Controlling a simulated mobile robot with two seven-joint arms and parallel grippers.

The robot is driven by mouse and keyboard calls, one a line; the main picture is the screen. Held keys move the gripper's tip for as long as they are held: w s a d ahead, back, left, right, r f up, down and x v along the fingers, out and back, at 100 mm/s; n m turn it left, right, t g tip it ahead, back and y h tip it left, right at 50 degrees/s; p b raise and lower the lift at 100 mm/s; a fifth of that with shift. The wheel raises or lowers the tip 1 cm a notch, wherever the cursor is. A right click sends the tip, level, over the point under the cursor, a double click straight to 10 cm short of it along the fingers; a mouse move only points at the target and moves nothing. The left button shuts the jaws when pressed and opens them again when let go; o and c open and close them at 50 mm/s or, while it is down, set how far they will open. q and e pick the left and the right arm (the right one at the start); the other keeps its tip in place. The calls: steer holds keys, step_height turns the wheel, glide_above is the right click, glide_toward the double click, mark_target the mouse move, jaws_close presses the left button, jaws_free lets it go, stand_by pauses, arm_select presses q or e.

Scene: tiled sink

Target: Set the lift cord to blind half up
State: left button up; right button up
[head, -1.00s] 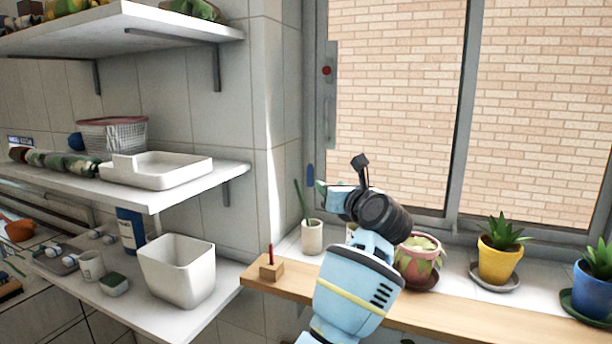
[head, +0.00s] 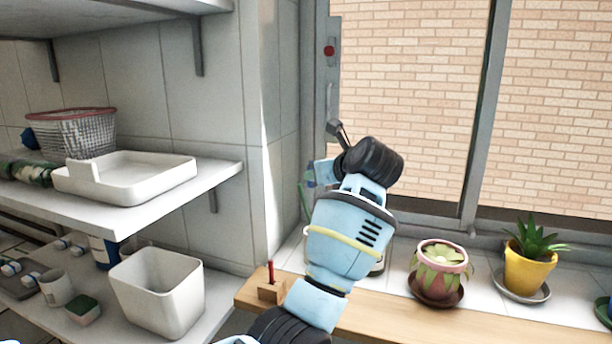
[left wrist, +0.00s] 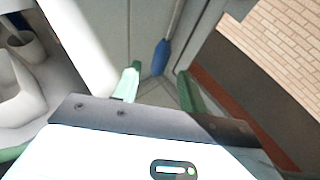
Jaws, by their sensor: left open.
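The lift cord shows in the left wrist view as a thin grey line ending in a blue tassel (left wrist: 160,56). It hangs between the green fingers of my left gripper (left wrist: 158,74) and looks a little beyond their tips; I see no contact. In the head view my left gripper (head: 318,176) is by the left side of the window, partly hidden by its own wrist. The tassel is hard to separate from the fingers there. A grey strip with a red dot (head: 329,50) runs up the window's left frame. My right gripper is out of view.
A wooden ledge (head: 400,322) under the window carries a block with a red peg (head: 271,290). A pink pot (head: 440,272) and a yellow pot (head: 526,270) stand on the sill. Shelves at left hold a white tray (head: 130,178) and a white bin (head: 160,290).

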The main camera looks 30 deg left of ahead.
arm_select(q)
steer(key=x, duration=0.6)
steer(key=shift+a, duration=0.3)
steer(key=shift+w+a+f, duration=0.35)
steer(key=shift+w+a, duration=0.05)
jaws_close()
